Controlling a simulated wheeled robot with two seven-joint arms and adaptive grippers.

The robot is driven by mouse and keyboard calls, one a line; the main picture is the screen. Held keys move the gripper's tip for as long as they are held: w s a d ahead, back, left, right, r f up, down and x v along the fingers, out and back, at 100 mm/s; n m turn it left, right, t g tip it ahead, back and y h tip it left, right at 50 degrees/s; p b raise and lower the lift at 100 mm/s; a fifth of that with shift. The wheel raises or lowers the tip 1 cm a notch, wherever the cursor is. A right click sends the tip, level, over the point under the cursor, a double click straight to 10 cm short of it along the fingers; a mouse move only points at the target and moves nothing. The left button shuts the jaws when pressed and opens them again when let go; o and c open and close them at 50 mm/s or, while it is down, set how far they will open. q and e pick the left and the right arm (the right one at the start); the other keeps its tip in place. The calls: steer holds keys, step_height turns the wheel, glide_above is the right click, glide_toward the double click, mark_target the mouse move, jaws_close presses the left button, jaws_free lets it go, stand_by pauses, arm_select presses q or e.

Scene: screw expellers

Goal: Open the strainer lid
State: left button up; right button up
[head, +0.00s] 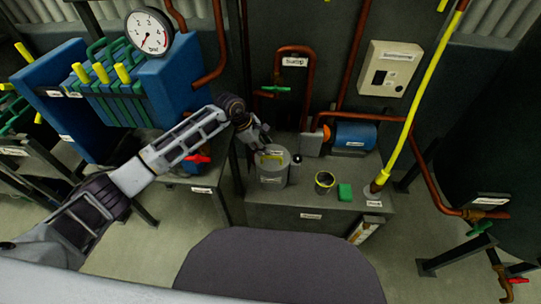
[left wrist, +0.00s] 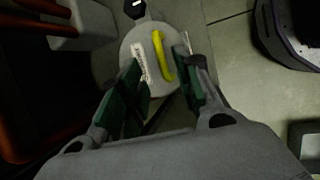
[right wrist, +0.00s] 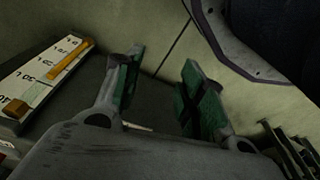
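The strainer (head: 271,178) is a grey cylinder on the dark bench in the head view. Its round grey lid (left wrist: 140,48) carries a yellow bar handle (left wrist: 161,56) and a white label in the left wrist view; the handle also shows in the head view (head: 271,156). The lid looks seated on the strainer. My left gripper (left wrist: 160,80) is open above the lid, its green-padded fingers on either side of the handle's near end; contact is not visible. My right gripper (right wrist: 160,80) is open and empty in the right wrist view, out of the head view.
A yellow pole (head: 412,110) rises farther right. A numbered scale (right wrist: 45,75) lies left of my right gripper.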

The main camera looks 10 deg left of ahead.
mark_target(272, 157)
arm_select(q)
steer(key=b+x, duration=0.1)
steer(key=x, duration=0.5)
steer(key=shift+d+f, duration=0.1)
steer(key=shift+f, duration=0.15)
steer(key=shift+w+d+f, duration=0.1)
steer(key=shift+d+f, duration=0.05)
steer(key=shift+f, duration=0.3)
arm_select(e)
steer(key=shift+w+a+r, duration=0.1)
steer(key=shift+a+r, duration=0.15)
steer(key=shift+r, duration=0.8)
steer(key=shift+a+r, duration=0.25)
steer(key=shift+r, duration=0.8)
arm_select(q)
jaws_close()
arm_select(e)
steer(key=shift+s+f, duration=0.2)
steer(key=shift+f, duration=0.1)
